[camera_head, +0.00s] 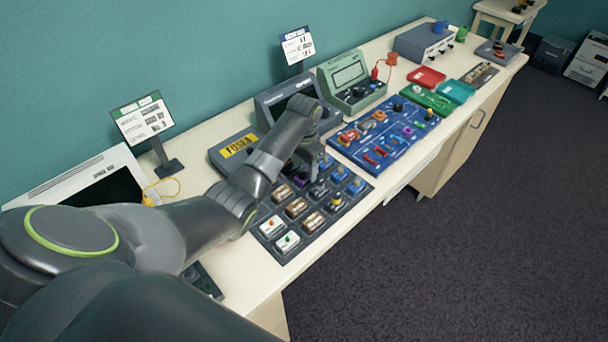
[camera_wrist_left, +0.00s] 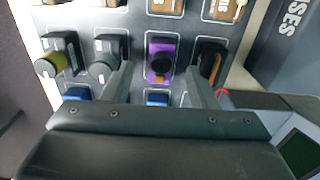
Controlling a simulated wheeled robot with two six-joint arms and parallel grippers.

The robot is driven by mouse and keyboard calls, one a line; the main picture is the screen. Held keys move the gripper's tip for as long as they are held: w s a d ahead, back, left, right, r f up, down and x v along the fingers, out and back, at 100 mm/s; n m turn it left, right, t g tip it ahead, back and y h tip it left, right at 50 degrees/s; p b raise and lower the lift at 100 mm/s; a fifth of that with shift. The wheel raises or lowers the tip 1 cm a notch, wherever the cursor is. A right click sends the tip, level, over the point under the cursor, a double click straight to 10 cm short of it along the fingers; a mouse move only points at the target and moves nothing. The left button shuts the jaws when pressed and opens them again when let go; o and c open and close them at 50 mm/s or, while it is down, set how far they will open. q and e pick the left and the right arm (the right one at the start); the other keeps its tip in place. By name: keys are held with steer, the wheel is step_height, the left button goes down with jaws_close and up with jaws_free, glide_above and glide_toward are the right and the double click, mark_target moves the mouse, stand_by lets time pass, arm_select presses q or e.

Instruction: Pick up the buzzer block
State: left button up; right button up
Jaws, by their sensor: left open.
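A purple block with a round black part on top, which looks like the buzzer block (camera_wrist_left: 161,60), sits in a slot of the dark parts tray (camera_wrist_left: 137,22). In the head view a bit of the purple block (camera_head: 300,181) shows under my left gripper (camera_head: 308,168). The tray (camera_head: 287,253) lies on the long bench. In the left wrist view my left gripper (camera_wrist_left: 160,80) is open, with one finger on each side of the purple block. Nothing is clearly held. Whether the fingers touch the block cannot be told. My right gripper is not in view.
Neighbouring tray slots hold a block with a black knob (camera_wrist_left: 103,66), a yellow-knobbed block (camera_wrist_left: 50,64) and a black-and-orange block (camera_wrist_left: 210,64). A fuses case (camera_head: 232,150) and a grey instrument (camera_head: 275,98) stand behind. A blue board (camera_head: 385,147) lies to the right.

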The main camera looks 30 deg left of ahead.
arm_select(q)
steer(key=shift+f, duration=1.2)
steer(key=c, duration=1.1)
steer(key=shift+r, duration=0.15)
